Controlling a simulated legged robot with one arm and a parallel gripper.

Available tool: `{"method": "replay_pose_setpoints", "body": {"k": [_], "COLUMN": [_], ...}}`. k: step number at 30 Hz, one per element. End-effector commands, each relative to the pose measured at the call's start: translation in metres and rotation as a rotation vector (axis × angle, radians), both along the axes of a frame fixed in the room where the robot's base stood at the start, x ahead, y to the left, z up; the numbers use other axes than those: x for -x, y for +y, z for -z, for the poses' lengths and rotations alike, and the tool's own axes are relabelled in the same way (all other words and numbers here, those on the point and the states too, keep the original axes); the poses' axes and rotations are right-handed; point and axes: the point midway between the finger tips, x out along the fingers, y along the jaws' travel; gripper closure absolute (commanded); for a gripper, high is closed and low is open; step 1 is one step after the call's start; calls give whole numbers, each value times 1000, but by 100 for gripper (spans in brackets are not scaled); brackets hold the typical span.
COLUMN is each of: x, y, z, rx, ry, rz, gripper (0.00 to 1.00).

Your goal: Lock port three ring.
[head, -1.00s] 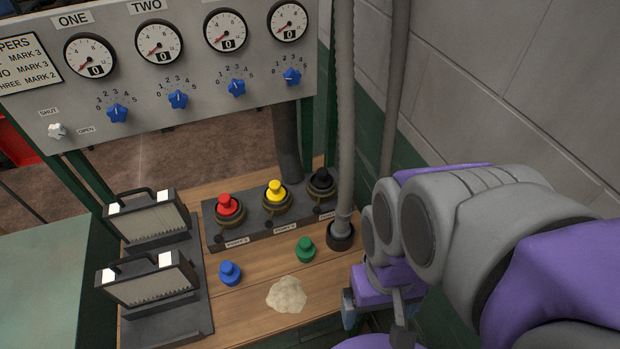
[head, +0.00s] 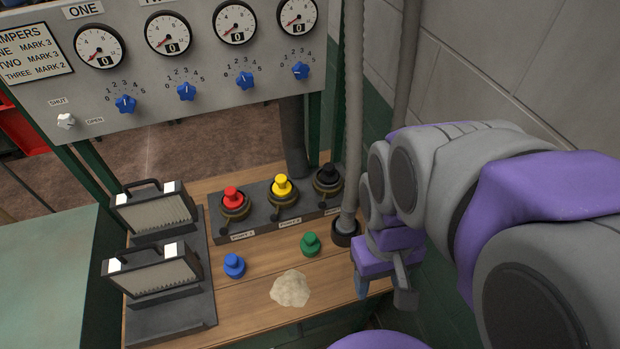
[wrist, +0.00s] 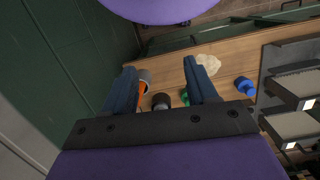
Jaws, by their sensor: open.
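The port block (head: 262,219) stands at the back of the wooden bench and carries three ports with dark rings and small levers. Port three's ring (head: 325,189) is at the right end, around a black plug (head: 327,172). Its label is partly hidden. A red plug (head: 232,194) and a yellow plug (head: 281,184) sit in the other two ports. My gripper (head: 383,288) is open and empty, right of the hose and nearer to me than port three, apart from it. In the wrist view its two fingers (wrist: 165,85) are spread over the bench.
A grey hose (head: 350,130) drops to a dark end (head: 346,233) on the bench, between gripper and block. A blue plug (head: 234,265), a green plug (head: 310,243) and a pale lump (head: 290,289) lie in front. Two filter-like units (head: 154,207) stand left. A wall is close right.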

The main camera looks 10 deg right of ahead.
Motion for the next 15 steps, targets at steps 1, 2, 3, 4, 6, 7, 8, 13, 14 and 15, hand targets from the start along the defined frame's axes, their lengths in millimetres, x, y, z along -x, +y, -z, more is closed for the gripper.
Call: {"method": "replay_pose_setpoints", "body": {"k": [1, 2, 3, 4, 6, 7, 8, 13, 14, 15], "x": [-11, -17, -26, -33, -48, -54, -60, -97, -103, -111], "y": [-1, -1, -1, -2, -2, -2, -1, 1, 1, 2], "z": [0, 0, 0, -1, -1, 0, 0, 3, 4, 5], "rx": [5, 8, 11, 14, 20, 23, 26, 41, 45, 49], "ry": [5, 4, 3, 3, 3, 4, 5, 8, 11, 12], "rz": [-30, -50, -74, -94, -140, -160, -179, -295, -315, -343], "gripper": [48, 51, 54, 57, 64, 67, 70, 86, 89, 93]}}
